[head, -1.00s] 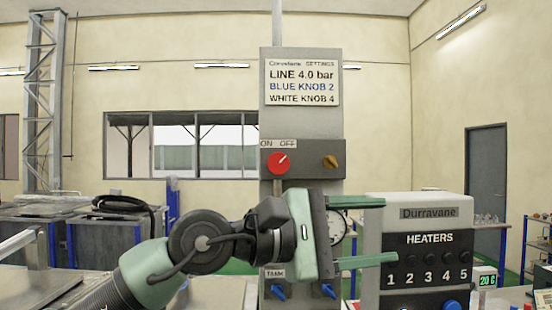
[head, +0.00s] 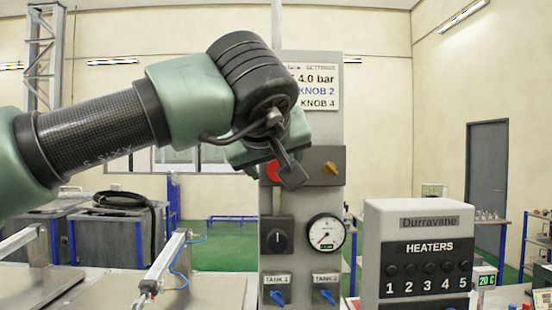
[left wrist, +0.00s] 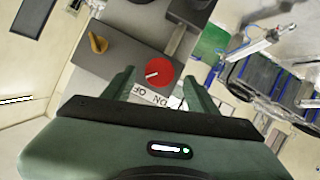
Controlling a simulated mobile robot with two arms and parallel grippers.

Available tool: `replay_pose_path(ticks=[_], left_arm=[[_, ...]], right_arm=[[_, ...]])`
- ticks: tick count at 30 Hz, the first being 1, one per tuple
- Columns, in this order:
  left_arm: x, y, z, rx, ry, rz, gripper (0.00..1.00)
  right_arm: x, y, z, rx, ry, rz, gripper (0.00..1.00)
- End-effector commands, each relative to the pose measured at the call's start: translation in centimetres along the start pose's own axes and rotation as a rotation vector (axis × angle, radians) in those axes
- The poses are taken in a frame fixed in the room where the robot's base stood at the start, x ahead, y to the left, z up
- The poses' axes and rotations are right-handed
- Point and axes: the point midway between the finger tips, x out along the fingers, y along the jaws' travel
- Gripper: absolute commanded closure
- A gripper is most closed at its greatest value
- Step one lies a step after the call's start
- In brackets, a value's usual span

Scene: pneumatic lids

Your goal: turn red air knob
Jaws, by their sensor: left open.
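The red air knob (head: 271,172) is on the grey panel column, partly hidden behind my left arm in the head view. In the left wrist view the round red knob (left wrist: 159,72) shows clearly, with a white mark slanting towards the OFF side of its upside-down ON/OFF label (left wrist: 155,97). My left gripper (left wrist: 157,76) is open, its two green fingers on either side of the knob in that view. I cannot tell whether they touch it. In the head view the left gripper (head: 268,158) is mostly hidden by its own wrist. My right gripper is not in view.
A yellow knob (head: 331,168) sits right of the red one. Below are a pressure gauge (head: 326,232), a dark switch (head: 278,237) and two blue tank knobs (head: 277,297). The Durravane heater box (head: 418,215) stands to the right.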

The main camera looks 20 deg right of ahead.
Motion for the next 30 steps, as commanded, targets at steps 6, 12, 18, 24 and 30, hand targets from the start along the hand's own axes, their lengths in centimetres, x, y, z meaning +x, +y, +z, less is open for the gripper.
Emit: replay_pose_path(ticks=[6,12,18,24,30], left_arm=[[2.1,0.1,-0.1,-0.001,-0.002,0.001,0.42],[2.5,0.0,0.0,-0.001,0.0,0.001,0.42],[2.4,0.0,0.1,-0.001,-0.001,0.001,0.7],[2.4,0.0,0.1,-0.002,-0.001,0.001,1.0],[2.5,-0.1,0.2,-0.026,-0.002,0.011,1.0]], right_arm=[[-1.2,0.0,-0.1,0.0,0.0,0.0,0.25],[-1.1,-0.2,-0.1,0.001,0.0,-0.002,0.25],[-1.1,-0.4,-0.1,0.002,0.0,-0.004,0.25],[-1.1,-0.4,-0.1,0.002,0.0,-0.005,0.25],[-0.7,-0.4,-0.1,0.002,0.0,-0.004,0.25]])
